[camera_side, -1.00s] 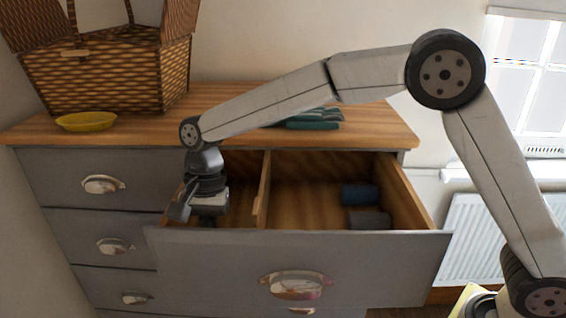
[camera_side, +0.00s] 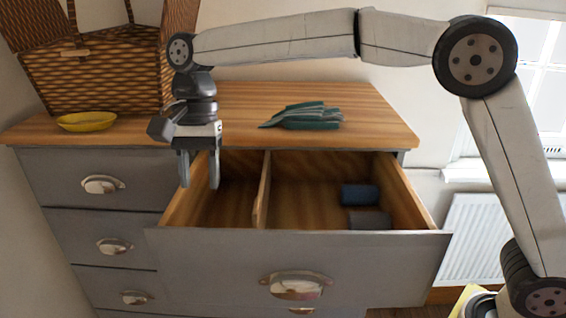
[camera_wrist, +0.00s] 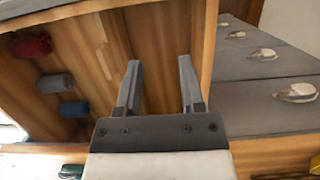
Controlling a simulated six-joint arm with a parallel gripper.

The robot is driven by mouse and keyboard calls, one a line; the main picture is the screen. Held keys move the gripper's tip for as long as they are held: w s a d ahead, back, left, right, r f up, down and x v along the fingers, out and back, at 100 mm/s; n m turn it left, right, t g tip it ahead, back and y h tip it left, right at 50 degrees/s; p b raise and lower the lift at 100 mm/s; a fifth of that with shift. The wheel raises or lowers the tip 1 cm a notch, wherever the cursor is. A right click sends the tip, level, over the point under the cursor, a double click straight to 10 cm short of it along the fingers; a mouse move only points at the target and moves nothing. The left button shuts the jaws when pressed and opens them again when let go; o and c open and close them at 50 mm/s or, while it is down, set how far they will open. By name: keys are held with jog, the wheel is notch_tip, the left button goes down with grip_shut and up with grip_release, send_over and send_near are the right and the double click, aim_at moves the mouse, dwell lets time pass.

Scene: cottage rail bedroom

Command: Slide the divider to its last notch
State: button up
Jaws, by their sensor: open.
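The divider (camera_side: 262,190) is a thin wooden board standing across the open drawer (camera_side: 300,262), front to back, nearer the drawer's left wall than its right. In the wrist view the divider (camera_wrist: 103,32) shows to the left of my fingers. My gripper (camera_side: 199,186) is open and empty, pointing down, above the drawer's left compartment and apart from the divider. Both fingers of my gripper (camera_wrist: 160,66) show in the wrist view with bare wood between them. The divider's lower edge and any notches cannot be made out.
The right compartment holds a blue roll (camera_side: 360,194), a grey roll (camera_side: 368,219) and a red roll (camera_wrist: 32,46). The left compartment looks empty.

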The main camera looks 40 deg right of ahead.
notch_tip(320, 180, up, 6)
jog(key=t+h, duration=0.2)
send_near(256, 205)
jog(key=shift+s+f, duration=0.1)
jog(key=shift+f, duration=1.1)
jog(key=shift+f, duration=3.85)
grip_shut()
